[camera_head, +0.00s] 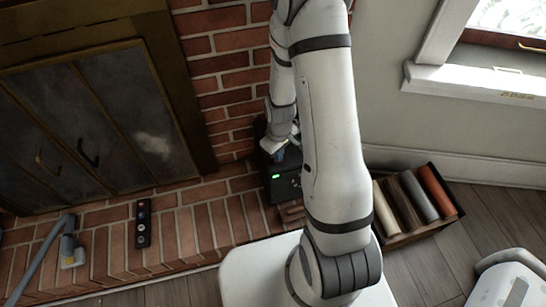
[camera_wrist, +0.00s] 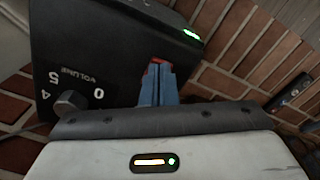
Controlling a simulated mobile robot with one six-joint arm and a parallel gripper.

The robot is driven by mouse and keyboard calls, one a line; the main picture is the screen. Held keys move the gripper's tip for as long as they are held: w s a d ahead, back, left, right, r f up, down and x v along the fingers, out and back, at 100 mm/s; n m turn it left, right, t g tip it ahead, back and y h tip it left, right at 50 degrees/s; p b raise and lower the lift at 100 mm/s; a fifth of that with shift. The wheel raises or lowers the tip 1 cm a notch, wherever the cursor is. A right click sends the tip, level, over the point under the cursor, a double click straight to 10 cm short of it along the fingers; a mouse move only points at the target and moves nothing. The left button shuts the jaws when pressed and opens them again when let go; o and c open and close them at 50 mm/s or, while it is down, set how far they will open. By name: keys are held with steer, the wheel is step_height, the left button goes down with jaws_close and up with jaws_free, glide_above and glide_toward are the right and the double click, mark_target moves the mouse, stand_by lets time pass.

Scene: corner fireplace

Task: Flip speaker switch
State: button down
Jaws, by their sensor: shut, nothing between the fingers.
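The speaker (camera_head: 284,183) is a black box standing on the brick hearth, partly hidden behind my arm. A small green light glows on it. In the wrist view the speaker (camera_wrist: 105,40) fills the upper left, with "VOLUME" and numbers by a dark knob (camera_wrist: 70,102). The green light (camera_wrist: 192,35) shows near its top corner. My gripper (camera_wrist: 157,72) has blue fingers, shut and empty, at the speaker's face. A small red part (camera_wrist: 157,61) shows at the fingertips; I cannot tell whether they touch it. In the head view my gripper (camera_head: 280,154) is over the speaker's top.
A dark remote (camera_head: 143,222) lies on the brick hearth, left of the speaker. A grey-blue tool (camera_head: 69,250) lies farther left. The fireplace doors (camera_head: 90,125) are at the left. A box of rolls or logs (camera_head: 412,235) stands on the floor at the right.

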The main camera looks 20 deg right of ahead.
steer(key=shift+f, duration=0.2)
steer(key=shift+r+p, duration=2.5)
steer(key=shift+r, duration=1.05)
steer(key=s+r+m+t+p, duration=0.15)
steer(key=r+p, duration=0.25)
steer(key=r, duration=0.9)
steer(key=s+r+m+p, duration=0.2)
steer(key=r+p, duration=0.2)
steer(key=r, duration=0.9)
steer(key=s+r+m+p, duration=0.1)
steer(key=s+r+p, duration=0.2)
steer(key=s+r, duration=0.2)
steer(key=s+a+r+m+t+p, duration=0.1)
steer(key=s+r+p, duration=0.2)
steer(key=r, duration=0.8)
steer(key=shift+s+a+r+p, duration=0.2)
steer(key=shift+s+r+p, duration=0.1)
steer(key=shift+s, duration=0.9)
